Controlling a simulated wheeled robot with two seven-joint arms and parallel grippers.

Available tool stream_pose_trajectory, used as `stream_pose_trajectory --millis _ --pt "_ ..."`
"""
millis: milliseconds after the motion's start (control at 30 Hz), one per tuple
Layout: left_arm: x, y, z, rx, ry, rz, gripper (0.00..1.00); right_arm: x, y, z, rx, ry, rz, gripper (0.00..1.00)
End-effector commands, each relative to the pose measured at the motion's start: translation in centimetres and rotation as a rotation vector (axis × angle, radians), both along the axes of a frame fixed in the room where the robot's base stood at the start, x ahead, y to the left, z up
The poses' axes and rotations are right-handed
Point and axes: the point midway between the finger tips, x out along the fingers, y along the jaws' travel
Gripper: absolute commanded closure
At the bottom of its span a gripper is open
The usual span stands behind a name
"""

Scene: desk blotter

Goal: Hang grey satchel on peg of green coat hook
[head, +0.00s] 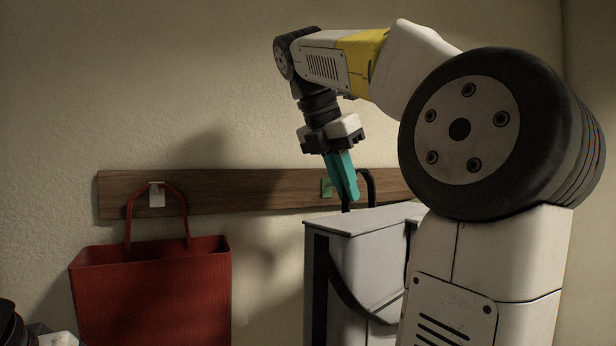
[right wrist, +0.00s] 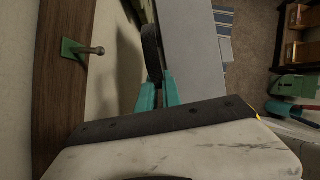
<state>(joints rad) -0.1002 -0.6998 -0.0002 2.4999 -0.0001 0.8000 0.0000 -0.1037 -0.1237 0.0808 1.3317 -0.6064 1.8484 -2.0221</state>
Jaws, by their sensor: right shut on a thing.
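The grey satchel (head: 362,226) hangs upright from my right gripper (head: 348,196), in front of the wall. The teal fingers are shut on its black handle, which also shows between them in the right wrist view (right wrist: 150,50). The green coat hook (head: 327,188) is on the wooden board, partly hidden behind the fingers in the head view. In the right wrist view the hook (right wrist: 72,48) shows clear, its metal peg (right wrist: 97,50) sticking out toward the satchel. There the handle is apart from the peg. My left gripper's fingers are not visible.
The wooden board (head: 240,190) runs along the wall. A red bag (head: 150,290) hangs from a white hook (head: 157,195) on its left part. In the right wrist view, shelves (right wrist: 300,55) and a green box (right wrist: 293,86) stand far off at the right.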

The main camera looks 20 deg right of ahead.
Motion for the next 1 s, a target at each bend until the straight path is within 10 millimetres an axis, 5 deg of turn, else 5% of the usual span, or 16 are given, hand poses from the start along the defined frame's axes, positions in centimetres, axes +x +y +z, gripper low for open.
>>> stream_pose_trajectory --millis 1000 --pt "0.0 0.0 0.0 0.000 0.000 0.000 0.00 4.2 0.1 -0.6 -0.006 0.007 0.007 1.00"
